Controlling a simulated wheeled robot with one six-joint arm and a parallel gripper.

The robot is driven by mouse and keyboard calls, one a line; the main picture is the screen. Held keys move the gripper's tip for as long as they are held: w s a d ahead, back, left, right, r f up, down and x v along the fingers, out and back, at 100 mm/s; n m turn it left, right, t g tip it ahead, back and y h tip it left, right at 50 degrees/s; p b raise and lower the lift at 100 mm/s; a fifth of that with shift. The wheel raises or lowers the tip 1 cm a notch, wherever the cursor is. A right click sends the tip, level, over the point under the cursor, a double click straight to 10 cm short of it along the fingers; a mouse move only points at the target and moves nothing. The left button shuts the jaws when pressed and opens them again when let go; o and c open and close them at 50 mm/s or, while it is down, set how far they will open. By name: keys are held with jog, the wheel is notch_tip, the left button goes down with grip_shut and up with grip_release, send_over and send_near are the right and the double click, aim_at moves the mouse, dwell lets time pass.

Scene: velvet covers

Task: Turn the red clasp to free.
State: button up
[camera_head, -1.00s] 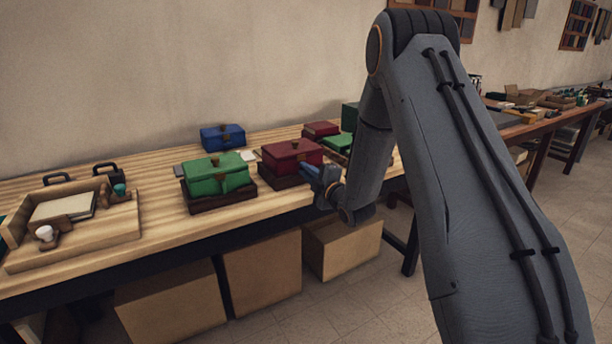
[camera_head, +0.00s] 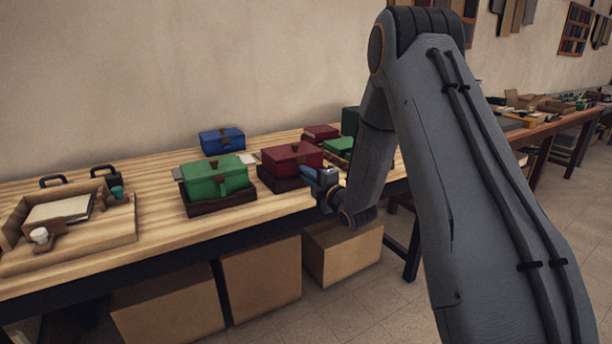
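The red box (camera_head: 291,157) sits in a dark wooden tray (camera_head: 271,181) near the front edge of the bench. A small brass-brown clasp (camera_head: 301,161) shows on the front of its lid; its turn is too small to tell. My gripper (camera_head: 309,176) is at the lower right front corner of the red box, close to the tray. Its fingers are small and dark here, so whether they are open or touching the box cannot be told. My wrist and arm hide the area to the right.
A green box (camera_head: 215,178) in its own tray stands to the left, with a blue box (camera_head: 222,140) behind. A flat red box (camera_head: 320,132) and a flat green box (camera_head: 340,144) lie behind right. A wooden tray (camera_head: 118,236) stands at far left.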

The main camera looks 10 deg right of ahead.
jog(key=o, duration=0.5)
jog(key=shift+c, duration=0.2)
jog(key=v, duration=0.8)
jog(key=shift+b, duration=0.35)
